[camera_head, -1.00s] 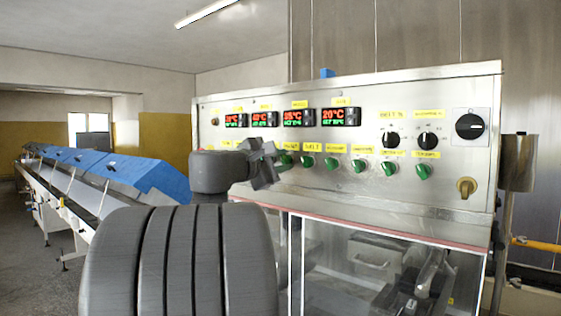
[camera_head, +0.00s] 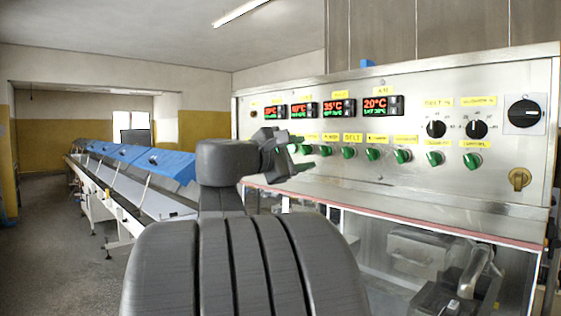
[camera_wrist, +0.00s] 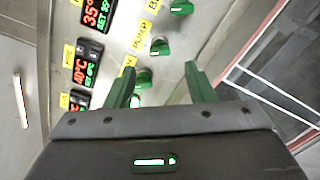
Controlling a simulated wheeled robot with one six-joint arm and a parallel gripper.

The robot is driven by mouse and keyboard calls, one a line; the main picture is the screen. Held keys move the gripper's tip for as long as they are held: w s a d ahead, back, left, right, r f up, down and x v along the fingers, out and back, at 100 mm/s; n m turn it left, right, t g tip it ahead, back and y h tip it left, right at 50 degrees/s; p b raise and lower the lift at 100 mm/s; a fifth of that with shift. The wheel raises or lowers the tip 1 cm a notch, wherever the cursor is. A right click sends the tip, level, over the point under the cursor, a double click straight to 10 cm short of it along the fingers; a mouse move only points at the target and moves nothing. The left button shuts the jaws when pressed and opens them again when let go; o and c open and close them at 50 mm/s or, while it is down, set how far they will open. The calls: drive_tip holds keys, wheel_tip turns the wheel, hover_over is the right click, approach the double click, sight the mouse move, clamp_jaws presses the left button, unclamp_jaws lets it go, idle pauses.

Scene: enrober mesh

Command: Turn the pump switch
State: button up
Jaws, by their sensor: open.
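The pump switch is a green knob (camera_wrist: 160,46) under a yellow label that reads PUMP in the wrist view. In the head view it appears as a green knob (camera_head: 325,151) in the row on the steel panel, just right of my gripper. My gripper (camera_wrist: 162,72) is open and empty, its two green fingers pointing at the panel. In the wrist view the pump knob lies ahead of the fingertips, and another green knob (camera_wrist: 143,75) shows nearer the left finger. In the head view my gripper (camera_head: 305,157) partly covers the left knobs. I cannot tell the distance to the panel.
The BELT knob (camera_head: 348,152) is right of the pump knob, with more green knobs beyond. Temperature displays (camera_head: 338,108) sit above. A ledge with a reddish edge (camera_head: 420,218) and clear covers runs below. A conveyor with blue covers (camera_head: 150,160) stands at left.

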sight(322, 151)
drive_tip(key=b+v, duration=0.1)
drive_tip(key=v, duration=0.5)
drive_tip(key=shift+s+a, duration=0.2)
drive_tip(key=shift+a, duration=0.1)
drive_tip(key=p+x, duration=0.3)
drive_tip(key=x, duration=1.1)
drive_tip(key=shift+s+a, duration=0.1)
drive_tip(key=shift+a, duration=0.05)
